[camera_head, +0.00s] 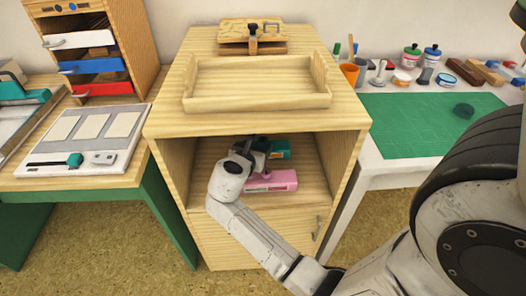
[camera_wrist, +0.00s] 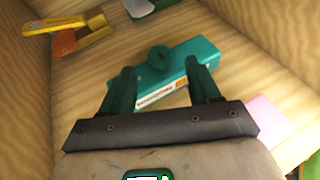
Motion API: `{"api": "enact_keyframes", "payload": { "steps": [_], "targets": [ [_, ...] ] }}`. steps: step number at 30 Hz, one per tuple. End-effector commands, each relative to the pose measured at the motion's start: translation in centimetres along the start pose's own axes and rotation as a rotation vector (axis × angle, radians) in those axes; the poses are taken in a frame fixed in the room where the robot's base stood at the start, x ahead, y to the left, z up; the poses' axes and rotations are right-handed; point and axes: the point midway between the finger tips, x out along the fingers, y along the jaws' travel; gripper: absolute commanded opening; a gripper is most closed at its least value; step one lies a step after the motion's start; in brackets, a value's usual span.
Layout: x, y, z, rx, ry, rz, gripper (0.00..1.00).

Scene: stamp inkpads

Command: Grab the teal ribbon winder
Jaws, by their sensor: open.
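The teal ribbon winder (camera_wrist: 202,50) lies on the wooden floor of the cabinet's open compartment. It is a teal box with a round knob on top and a pale label on its near side. In the head view, the winder (camera_head: 279,150) shows just right of my gripper, partly hidden by it. My gripper (camera_wrist: 160,66) is open, with one finger on each side of the winder's label and knob area. It appears to be above or at the winder; I cannot tell if the fingers touch it.
A pink box (camera_head: 271,182) lies in front of the winder, its edge also beside my gripper in the wrist view (camera_wrist: 268,122). A yellow and orange object (camera_wrist: 82,34) lies deeper in the compartment. The cabinet's side walls (camera_head: 341,165) and top close in the space.

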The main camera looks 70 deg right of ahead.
Motion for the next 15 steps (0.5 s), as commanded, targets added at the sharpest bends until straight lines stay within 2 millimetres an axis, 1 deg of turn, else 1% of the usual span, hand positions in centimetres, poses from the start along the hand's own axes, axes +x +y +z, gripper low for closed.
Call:
{"api": "enact_keyframes", "payload": {
  "steps": [1, 6, 8, 11, 15],
  "targets": [
    [0.8, -0.1, -0.1, 0.003, -0.001, -0.003, 0.61],
    [3.3, 0.0, 0.1, 0.002, 0.000, -0.003, 0.61],
    [4.0, 0.0, 0.1, 0.002, 0.000, -0.003, 0.61],
    [4.5, 0.0, 0.2, 0.002, 0.000, -0.001, 0.61],
    [4.5, 0.0, 0.3, 0.001, 0.000, -0.001, 0.61]
  ]
}}
